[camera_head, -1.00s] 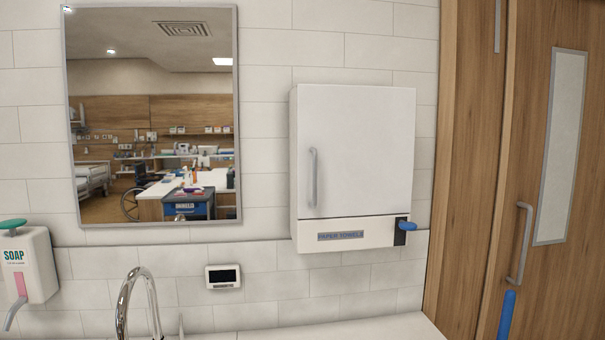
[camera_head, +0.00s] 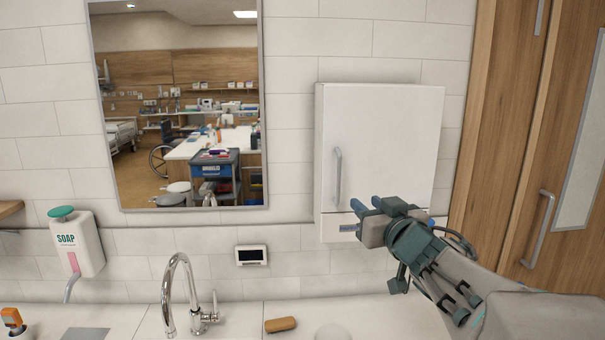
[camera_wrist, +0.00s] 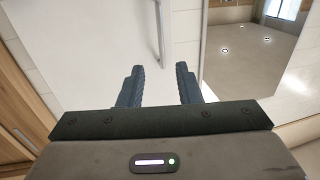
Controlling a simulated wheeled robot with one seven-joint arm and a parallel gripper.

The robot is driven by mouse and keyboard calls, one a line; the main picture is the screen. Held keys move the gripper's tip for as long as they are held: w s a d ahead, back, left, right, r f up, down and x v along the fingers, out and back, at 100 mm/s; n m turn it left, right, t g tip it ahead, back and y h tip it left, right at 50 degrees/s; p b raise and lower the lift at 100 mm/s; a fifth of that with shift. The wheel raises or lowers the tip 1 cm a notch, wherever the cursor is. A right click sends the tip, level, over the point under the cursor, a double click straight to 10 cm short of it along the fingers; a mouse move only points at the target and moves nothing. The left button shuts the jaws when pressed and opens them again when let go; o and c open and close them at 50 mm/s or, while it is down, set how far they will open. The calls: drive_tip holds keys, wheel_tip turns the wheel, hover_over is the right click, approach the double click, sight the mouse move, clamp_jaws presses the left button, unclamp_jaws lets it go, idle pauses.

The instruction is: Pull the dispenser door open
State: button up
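The white paper towel dispenser (camera_head: 395,120) hangs on the tiled wall, with a vertical grey handle (camera_head: 338,175) at the left of its door. The door looks shut. My gripper (camera_head: 363,206) is in front of the dispenser's lower part, to the right of and below the handle in the head view. It hides the lower right of the dispenser. In the wrist view my gripper (camera_wrist: 160,85) has its two fingers apart with nothing between them. The handle (camera_wrist: 161,35) shows there beyond the fingertips, near the top middle.
A mirror (camera_head: 185,150) hangs left of the dispenser. Below are a faucet (camera_head: 185,290), a soap dispenser (camera_head: 78,243), a small wall display (camera_head: 251,255) and a brown bar (camera_head: 281,324) on the counter. A wooden door (camera_head: 560,120) stands at the right.

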sight(339, 181)
drive_tip(key=w+a+p, duration=0.1)
drive_tip(key=w+a, duration=0.1)
drive_tip(key=w, duration=1.1)
drive_tip(key=shift+w+a+p, duration=0.25)
drive_tip(key=shift+a+p, duration=0.05)
drive_tip(key=shift+a, duration=0.05)
clamp_jaws()
